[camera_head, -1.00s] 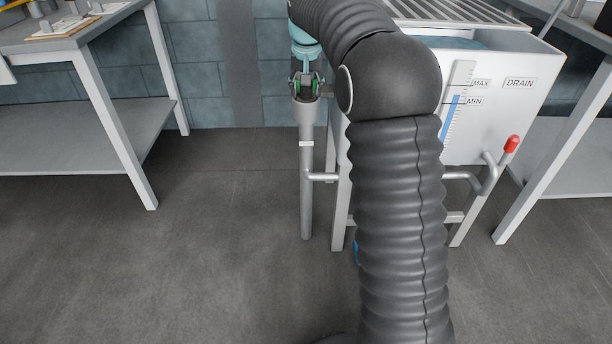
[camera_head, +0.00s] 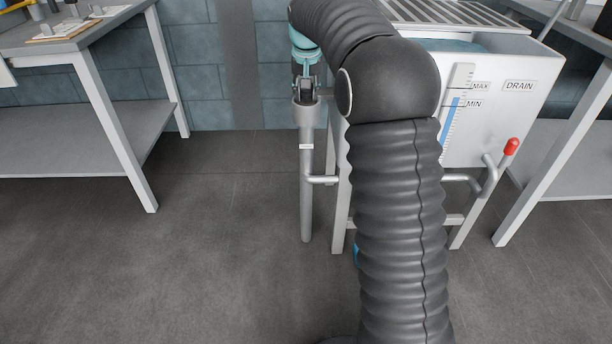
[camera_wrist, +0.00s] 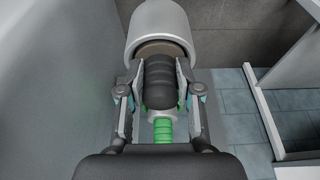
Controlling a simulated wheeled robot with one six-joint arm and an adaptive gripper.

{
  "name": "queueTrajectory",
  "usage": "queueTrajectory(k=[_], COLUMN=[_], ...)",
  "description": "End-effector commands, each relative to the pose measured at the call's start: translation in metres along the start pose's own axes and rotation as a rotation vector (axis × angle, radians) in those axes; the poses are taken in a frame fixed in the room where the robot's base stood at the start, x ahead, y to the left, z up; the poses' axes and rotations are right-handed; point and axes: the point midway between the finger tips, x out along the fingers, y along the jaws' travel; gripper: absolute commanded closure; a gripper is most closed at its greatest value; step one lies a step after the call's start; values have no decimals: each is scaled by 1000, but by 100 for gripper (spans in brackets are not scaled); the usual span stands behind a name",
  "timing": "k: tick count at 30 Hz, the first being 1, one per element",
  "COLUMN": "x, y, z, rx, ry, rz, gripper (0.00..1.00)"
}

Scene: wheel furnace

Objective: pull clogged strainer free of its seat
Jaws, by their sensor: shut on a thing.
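The strainer shows in the wrist view as a black ribbed grip (camera_wrist: 160,82), with a pale collar and a green ribbed part (camera_wrist: 163,130) nearer my palm. My gripper (camera_wrist: 159,86) is shut on it, one finger on each side. Beyond the grip is the seat, the round grey mouth (camera_wrist: 160,25) of a pipe, with a brownish face inside. In the head view my gripper (camera_head: 306,86) is directly above the cup-shaped top of this upright grey pipe (camera_head: 306,165). The strainer's lower part is hidden, so I cannot tell whether it is still seated.
A white tank (camera_head: 500,120) with level marks and a DRAIN label stands right of the pipe, partly behind my arm. A red-tipped lever (camera_head: 511,147) sits on its front. A workbench (camera_head: 85,35) stands at the left. Open floor (camera_head: 200,250) lies between.

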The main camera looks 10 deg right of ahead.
Motion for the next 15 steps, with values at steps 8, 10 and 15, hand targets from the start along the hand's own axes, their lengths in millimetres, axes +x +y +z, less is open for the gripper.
queueTrajectory(k=[8, 10, 15], x=[-4, -5, -7], y=[0, 0, 0], z=[-1, -2, -2], rx=[0, 0, 0], ry=[1, 1, 1], rz=[0, 0, 0], gripper=[100, 100, 100])
